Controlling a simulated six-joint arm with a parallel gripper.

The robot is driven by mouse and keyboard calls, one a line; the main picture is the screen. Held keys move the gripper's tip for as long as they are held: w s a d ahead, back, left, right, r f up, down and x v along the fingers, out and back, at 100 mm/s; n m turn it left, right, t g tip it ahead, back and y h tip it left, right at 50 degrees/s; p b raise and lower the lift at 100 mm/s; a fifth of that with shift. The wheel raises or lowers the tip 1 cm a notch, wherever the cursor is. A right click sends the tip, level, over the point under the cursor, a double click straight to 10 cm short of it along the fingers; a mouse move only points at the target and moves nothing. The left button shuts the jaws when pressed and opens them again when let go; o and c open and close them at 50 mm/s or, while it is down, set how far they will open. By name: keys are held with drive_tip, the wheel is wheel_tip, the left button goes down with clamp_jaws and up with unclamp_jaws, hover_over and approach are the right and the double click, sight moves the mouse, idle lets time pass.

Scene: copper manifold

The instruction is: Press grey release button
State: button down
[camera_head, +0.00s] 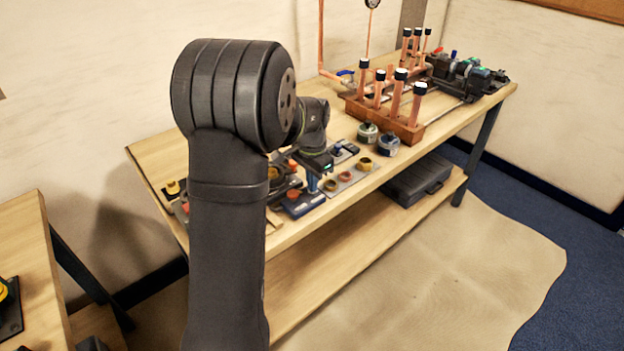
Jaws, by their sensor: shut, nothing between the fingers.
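My own arm fills the left middle of the head view and hides part of the workbench (165,150). My gripper (313,182) points down at the near left part of the bench, small and dark, and is shut and empty. Just below it is a blue-based device (303,205) with an orange-red part on top. I cannot make out a grey release button; it is too small to tell or hidden by my arm. I cannot tell whether the gripper tip touches the device.
A grey mat (352,176) with several rings lies right of the gripper. Two small tins (388,145) stand beyond it. A wooden rack (408,128) holds upright copper pipes with black caps. Dark clamps and tools (466,76) crowd the far end. A black case (415,183) lies on the lower shelf.

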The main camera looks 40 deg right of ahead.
drive_tip(key=shift+s+a+f, duration=0.15)
drive_tip(key=shift+a+f, duration=0.05)
drive_tip(key=shift+f, duration=0.5)
drive_tip(key=shift+r, duration=0.1)
wheel_tip(320, 180, up, 15)
drive_tip(key=shift+d, duration=0.2)
